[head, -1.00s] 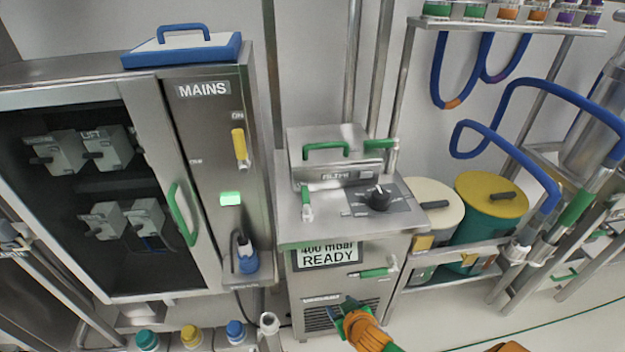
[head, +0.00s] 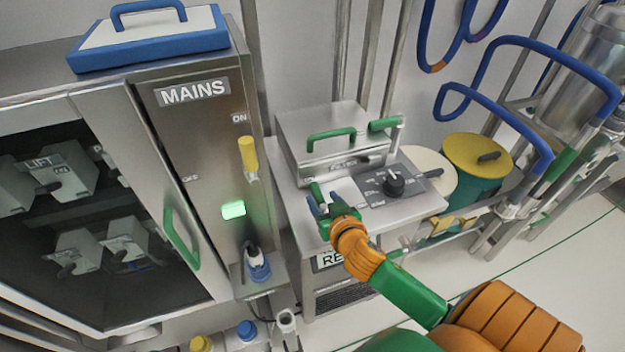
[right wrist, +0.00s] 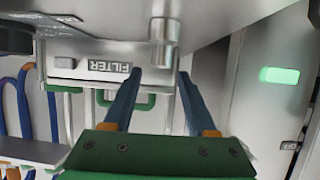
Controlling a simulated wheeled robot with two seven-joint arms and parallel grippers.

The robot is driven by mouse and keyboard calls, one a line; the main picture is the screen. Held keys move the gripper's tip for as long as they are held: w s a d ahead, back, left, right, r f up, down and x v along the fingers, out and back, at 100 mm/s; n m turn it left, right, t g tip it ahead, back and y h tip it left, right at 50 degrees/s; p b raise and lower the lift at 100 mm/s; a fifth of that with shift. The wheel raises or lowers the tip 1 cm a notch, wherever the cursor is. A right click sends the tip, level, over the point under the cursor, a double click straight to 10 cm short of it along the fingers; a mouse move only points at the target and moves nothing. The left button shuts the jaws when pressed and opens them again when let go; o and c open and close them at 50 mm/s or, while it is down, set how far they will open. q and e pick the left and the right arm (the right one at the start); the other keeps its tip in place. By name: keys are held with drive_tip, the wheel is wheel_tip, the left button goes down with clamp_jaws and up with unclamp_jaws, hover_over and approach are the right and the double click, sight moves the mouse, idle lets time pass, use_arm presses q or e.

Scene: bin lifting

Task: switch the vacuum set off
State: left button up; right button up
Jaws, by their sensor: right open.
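The vacuum set (head: 305,225) is a steel cabinet with a filter box (head: 335,140), a black dial knob (head: 393,183) and a partly covered display on its front. A small green-tipped lever (head: 316,191) stands at the left of its top. My right gripper (head: 320,202), with blue fingers, is at this lever, open. In the right wrist view my right gripper (right wrist: 160,75) has its fingers apart, with a metal post (right wrist: 164,40) in line with the gap beyond the tips. Contact cannot be told. My left gripper is not in view.
The MAINS cabinet (head: 195,130) stands left, with a yellow switch handle (head: 248,155) and a lit green lamp (head: 233,210). A yellow-lidded drum (head: 480,160) stands right, near blue hoses (head: 545,45). The front floor is partly clear.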

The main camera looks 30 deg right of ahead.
sight(318, 192)
drive_tip(key=x, duration=0.5)
drive_tip(key=shift+w+d+f, duration=0.1)
drive_tip(key=shift+s, duration=0.2)
clamp_jaws()
idle(1.1)
